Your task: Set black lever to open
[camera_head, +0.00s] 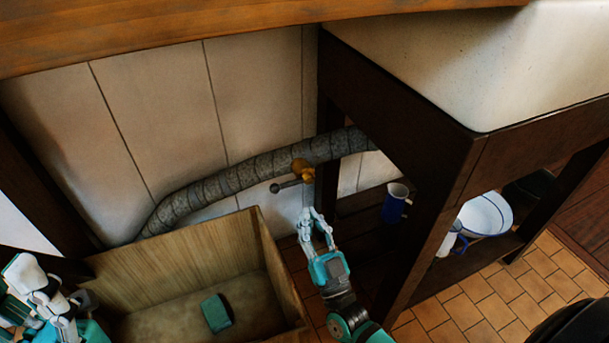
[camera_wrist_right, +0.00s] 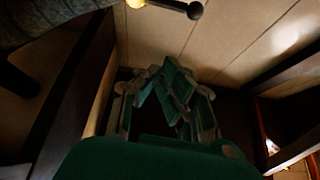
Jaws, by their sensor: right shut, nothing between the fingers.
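The lever (camera_head: 288,184) is a short dark bar with a round knob, on a brass valve (camera_head: 303,169) in a lagged pipe. It points left and slightly down from the valve. In the right wrist view the lever (camera_wrist_right: 168,5) and its dark knob show at the top edge, beside the bright brass. My right gripper (camera_head: 309,213) is shut and empty, just below the valve and right of the knob, apart from the lever as far as I can see. Its fingers also show in the wrist view (camera_wrist_right: 168,68). My left gripper (camera_head: 45,298) is at the lower left; its finger state is unclear.
The grey pipe (camera_head: 235,177) runs along the panelled wall. A wooden crate (camera_head: 180,257) with a green block (camera_head: 216,313) stands below it. At right, a dark sink frame (camera_head: 420,130) has a shelf with a blue mug (camera_head: 394,207) and a white bowl (camera_head: 487,214).

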